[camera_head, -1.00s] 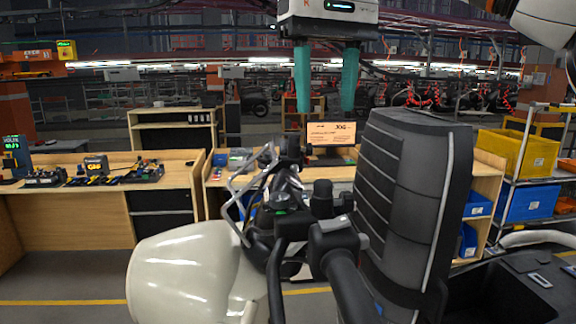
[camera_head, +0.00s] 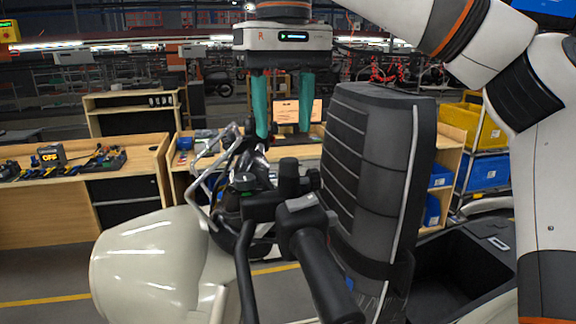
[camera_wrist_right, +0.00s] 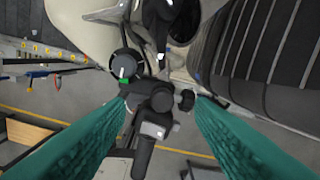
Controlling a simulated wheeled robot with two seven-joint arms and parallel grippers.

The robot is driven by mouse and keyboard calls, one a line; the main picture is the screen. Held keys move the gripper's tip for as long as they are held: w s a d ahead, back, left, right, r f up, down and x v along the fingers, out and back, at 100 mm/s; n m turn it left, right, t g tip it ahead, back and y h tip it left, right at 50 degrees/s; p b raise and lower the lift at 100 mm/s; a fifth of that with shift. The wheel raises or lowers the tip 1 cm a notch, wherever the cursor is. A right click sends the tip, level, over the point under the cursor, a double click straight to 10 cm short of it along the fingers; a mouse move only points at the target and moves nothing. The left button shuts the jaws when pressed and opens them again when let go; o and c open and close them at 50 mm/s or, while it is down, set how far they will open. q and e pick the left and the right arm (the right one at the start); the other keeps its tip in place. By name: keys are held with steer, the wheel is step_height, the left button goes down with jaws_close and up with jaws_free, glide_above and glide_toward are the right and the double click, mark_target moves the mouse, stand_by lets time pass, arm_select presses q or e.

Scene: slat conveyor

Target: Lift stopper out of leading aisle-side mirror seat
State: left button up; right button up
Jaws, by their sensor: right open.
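A cream vehicle (camera_head: 150,262) with black handlebars stands in front of me. A short black upright plug (camera_head: 289,180), which looks like the stopper, stands on the near handlebar beside the grip (camera_head: 318,268). My right gripper (camera_head: 283,134) is open and empty, pointing down, its two green fingers above and apart from the plug. In the right wrist view the fingers (camera_wrist_right: 162,97) lie either side of the handlebar clamp, with a round black top (camera_wrist_right: 162,101) between the tips. The seat holding the plug is hidden. My left gripper is not in view.
The tall black backrest (camera_head: 365,175) rises close to the right of the handlebars. A bent metal rack (camera_head: 205,180) is to their left. Wooden benches (camera_head: 85,172) with tools and shelves with yellow and blue bins (camera_head: 485,172) stand behind.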

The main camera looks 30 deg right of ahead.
mark_target(289, 159)
steer(key=f, duration=0.2)
steer(key=s+f, duration=0.1)
steer(key=f, duration=0.1)
steer(key=shift+d+f, duration=0.15)
steer(key=shift+w+d+f, duration=0.15)
steer(key=shift+w+f, duration=0.1)
steer(key=shift+f, duration=0.15)
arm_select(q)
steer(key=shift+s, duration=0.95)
arm_select(e)
steer(key=shift+s, duration=0.1)
steer(key=shift+a+r, duration=0.1)
steer(key=shift+a, duration=0.1)
steer(key=shift+c, duration=1.2)
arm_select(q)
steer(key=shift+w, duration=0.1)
arm_select(e)
steer(key=c, duration=0.8)
